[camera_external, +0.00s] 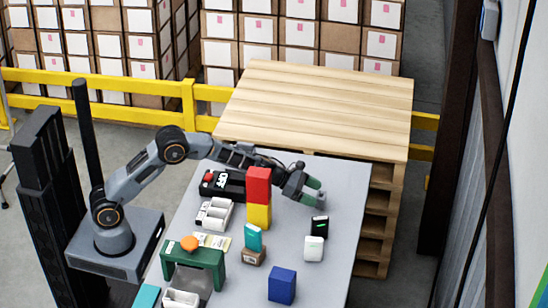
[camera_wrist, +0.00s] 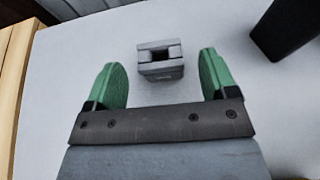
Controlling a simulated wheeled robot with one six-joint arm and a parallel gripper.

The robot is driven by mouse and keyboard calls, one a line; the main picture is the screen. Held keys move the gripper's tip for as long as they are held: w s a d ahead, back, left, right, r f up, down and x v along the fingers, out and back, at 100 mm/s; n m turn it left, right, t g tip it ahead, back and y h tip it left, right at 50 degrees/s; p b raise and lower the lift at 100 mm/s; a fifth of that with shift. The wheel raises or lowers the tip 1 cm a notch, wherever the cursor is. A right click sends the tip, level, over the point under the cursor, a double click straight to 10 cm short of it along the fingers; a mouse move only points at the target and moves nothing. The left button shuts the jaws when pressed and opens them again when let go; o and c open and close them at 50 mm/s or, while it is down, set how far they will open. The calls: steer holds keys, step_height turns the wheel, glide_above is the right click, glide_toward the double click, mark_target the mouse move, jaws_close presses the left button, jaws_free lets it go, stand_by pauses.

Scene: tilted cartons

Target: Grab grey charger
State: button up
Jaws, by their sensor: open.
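The grey charger (camera_wrist: 161,60) is a small grey block with a dark square opening on its upper face. It lies on the light grey table (camera_wrist: 70,110), just ahead of my gripper and between the lines of its two fingers in the wrist view. My gripper (camera_wrist: 162,75) has its green fingers spread wide with nothing held. In the external view my gripper (camera_external: 312,193) reaches over the far right part of the table. I cannot make out the charger there; the gripper seems to hide it.
A black box (camera_external: 319,226) and a white box (camera_external: 313,248) stand nearer the camera. A red block (camera_external: 258,184) on a yellow block (camera_external: 259,215) rises left of my gripper. A blue cube (camera_external: 282,285) is at the front. A wooden pallet stack (camera_external: 320,105) adjoins the far table edge.

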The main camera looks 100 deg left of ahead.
mark_target(321, 197)
steer(key=shift+x, duration=1.7)
steer(key=shift+s, duration=0.1)
steer(key=c, duration=1)
